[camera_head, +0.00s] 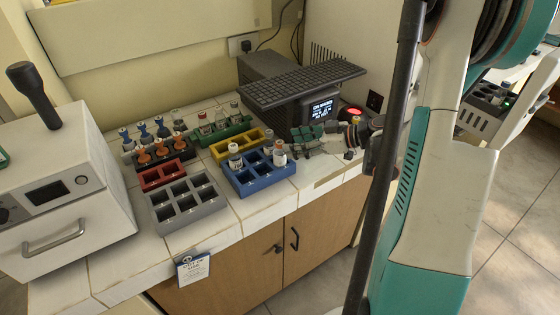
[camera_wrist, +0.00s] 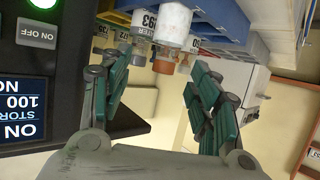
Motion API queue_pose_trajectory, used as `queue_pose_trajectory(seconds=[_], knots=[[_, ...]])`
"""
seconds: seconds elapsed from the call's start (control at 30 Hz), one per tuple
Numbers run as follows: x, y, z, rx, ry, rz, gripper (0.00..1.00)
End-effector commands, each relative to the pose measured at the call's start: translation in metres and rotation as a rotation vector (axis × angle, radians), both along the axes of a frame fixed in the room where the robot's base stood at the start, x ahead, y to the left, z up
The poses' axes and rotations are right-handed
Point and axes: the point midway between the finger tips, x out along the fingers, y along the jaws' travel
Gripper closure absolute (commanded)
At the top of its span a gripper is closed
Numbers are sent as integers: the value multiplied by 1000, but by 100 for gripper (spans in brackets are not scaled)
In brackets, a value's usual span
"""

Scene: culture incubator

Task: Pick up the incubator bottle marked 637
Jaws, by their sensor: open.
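My gripper (camera_head: 308,136) is open and empty, just right of the blue rack (camera_head: 262,185). A white bottle (camera_head: 280,154) stands in that rack on the side nearest my gripper, and another white bottle (camera_head: 235,156) stands farther left. In the wrist view, the picture is upside down; the open fingers (camera_wrist: 158,68) spread below a near white bottle (camera_wrist: 172,22) with a pinkish lower end. A bottle label (camera_wrist: 146,20) behind it shows digits that look like 693. I cannot read 637 on any bottle. The gap between the fingers and near bottle is hard to judge.
Grey (camera_head: 188,208), red (camera_head: 163,176), yellow (camera_head: 237,142) and green (camera_head: 222,134) racks crowd the counter, some with bottles. A device with a lit screen (camera_head: 322,109) stands close behind my gripper; its dark panel (camera_wrist: 20,110) fills the wrist view's left. A white box (camera_head: 65,190) is far left.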

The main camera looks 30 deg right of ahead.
Motion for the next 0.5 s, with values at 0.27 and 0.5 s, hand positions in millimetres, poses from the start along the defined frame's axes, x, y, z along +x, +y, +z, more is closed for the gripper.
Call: queue_pose_trajectory(seconds=[0.27, 0.5], knots=[[10, 12, -9, 0, 0, 1, 44], [31, 34, -23, 0, 1, 2, 44]])
